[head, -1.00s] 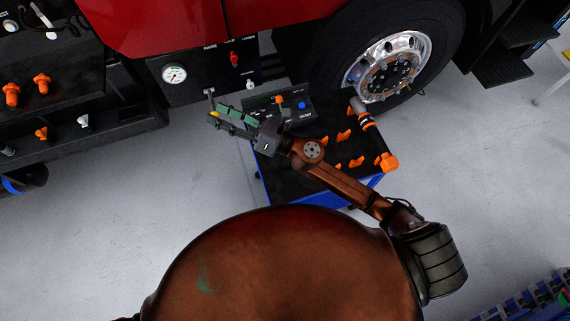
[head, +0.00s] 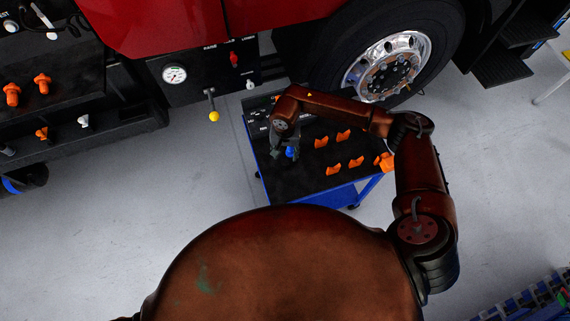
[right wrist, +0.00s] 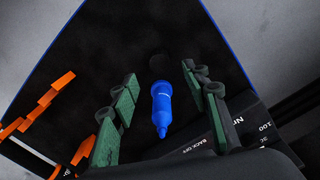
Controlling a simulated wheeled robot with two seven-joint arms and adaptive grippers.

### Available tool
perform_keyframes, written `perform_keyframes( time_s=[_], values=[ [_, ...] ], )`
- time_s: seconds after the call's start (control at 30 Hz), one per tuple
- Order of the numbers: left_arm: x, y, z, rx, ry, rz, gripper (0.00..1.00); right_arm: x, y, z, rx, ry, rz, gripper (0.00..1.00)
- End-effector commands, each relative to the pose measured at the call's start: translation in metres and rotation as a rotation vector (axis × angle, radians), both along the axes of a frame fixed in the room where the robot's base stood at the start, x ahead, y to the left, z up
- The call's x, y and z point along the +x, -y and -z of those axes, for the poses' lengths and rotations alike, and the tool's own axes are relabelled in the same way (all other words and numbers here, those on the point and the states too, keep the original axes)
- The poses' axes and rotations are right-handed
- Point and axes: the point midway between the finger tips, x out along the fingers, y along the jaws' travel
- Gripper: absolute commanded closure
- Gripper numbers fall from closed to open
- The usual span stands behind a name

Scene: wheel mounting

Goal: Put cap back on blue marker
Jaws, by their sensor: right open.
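A blue marker-shaped piece (right wrist: 161,105) with a narrow tip is on the cart's black top, between my right gripper's fingers in the right wrist view. It also shows as a small blue spot in the head view (head: 291,152). My right gripper (head: 284,152) is open above the cart, with its green-padded fingers on either side of the blue piece and gaps on both sides. I cannot make out a separate cap. My left gripper is not in view.
The blue-edged cart (head: 318,179) carries several orange pieces (head: 321,142) to the right. A labelled panel (right wrist: 220,152) lies close to the right fingers. The truck wheel (head: 385,65) stands behind the cart. A yellow-knobbed lever (head: 213,116) is at left.

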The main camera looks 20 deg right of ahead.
Motion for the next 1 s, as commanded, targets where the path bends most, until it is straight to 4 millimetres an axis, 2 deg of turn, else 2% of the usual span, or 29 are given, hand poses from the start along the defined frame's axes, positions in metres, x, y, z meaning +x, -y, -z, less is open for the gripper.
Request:
perform_keyframes(
  time_s=[0.17, 0.4, 0.77, 1.0],
  values=[
    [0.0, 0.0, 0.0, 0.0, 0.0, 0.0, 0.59, -0.001, -0.001, 0.004, 0.003, -0.002, 0.001, 0.57],
    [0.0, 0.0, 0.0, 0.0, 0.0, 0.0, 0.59, -0.001, -0.001, 0.026, 0.004, -0.002, 0.001, 0.57],
    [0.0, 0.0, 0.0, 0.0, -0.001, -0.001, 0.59, -0.001, -0.001, 0.03, 0.005, -0.001, 0.002, 0.57],
    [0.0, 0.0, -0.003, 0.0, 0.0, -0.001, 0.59, -0.001, 0.001, 0.062, 0.006, -0.005, 0.005, 0.57]
  ],
)
